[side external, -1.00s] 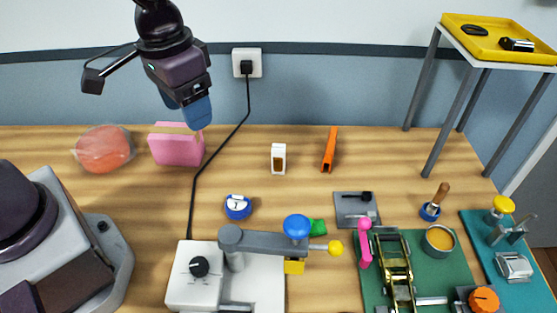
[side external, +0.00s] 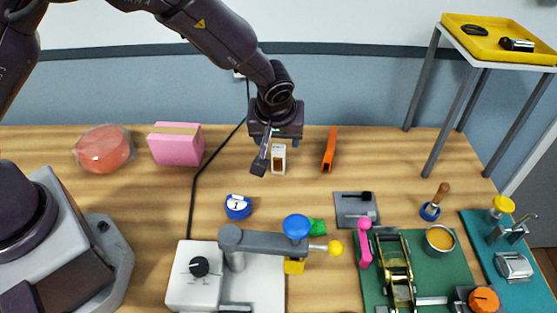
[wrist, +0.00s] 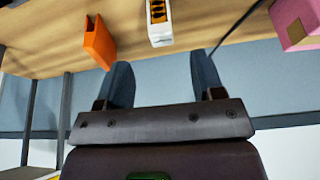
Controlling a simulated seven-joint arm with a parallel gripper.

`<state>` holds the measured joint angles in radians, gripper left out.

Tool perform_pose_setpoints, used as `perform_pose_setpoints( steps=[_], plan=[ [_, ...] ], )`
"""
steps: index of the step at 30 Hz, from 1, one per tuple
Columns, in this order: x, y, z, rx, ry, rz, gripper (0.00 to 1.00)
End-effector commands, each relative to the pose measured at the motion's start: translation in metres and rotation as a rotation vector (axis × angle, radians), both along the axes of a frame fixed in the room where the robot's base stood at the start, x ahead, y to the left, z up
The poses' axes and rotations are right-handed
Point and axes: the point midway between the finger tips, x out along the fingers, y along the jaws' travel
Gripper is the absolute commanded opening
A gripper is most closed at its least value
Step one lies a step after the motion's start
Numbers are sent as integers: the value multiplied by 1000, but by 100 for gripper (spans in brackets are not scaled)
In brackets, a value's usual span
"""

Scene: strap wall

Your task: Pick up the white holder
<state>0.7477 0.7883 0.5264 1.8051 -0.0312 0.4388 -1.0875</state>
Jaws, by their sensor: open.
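The white holder (side external: 279,160) is a small upright white block with a brown front opening, standing on the wooden table near the back. In the wrist view the white holder (wrist: 159,22) shows at the top middle, with dark slots in its face. My gripper (side external: 276,138) is just behind and above it in the side view, partly overlapping its top. In the wrist view the two blue fingers of my gripper (wrist: 160,75) are spread apart, with the holder beyond the gap between their tips. Nothing is between the fingers.
An orange upright piece (side external: 329,150) stands close to the right of the holder. A pink box (side external: 176,145) and a reddish round bag (side external: 103,149) are to the left. A blue round dial (side external: 238,207) lies in front. A black cable runs left of the holder.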

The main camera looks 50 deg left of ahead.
Motion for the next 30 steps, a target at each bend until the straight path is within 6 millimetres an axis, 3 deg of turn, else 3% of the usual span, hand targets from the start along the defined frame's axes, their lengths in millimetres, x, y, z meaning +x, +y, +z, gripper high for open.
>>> perform_pose_setpoints(
  steps=[4, 13, 21, 30],
  plan=[
    [8, 8, -26, 2, 2, 1, 62],
    [17, 16, -48, 1, 2, 0, 62],
    [31, 28, -81, 0, 3, -2, 62],
    [32, 29, -85, 0, 1, -3, 62]
  ],
)
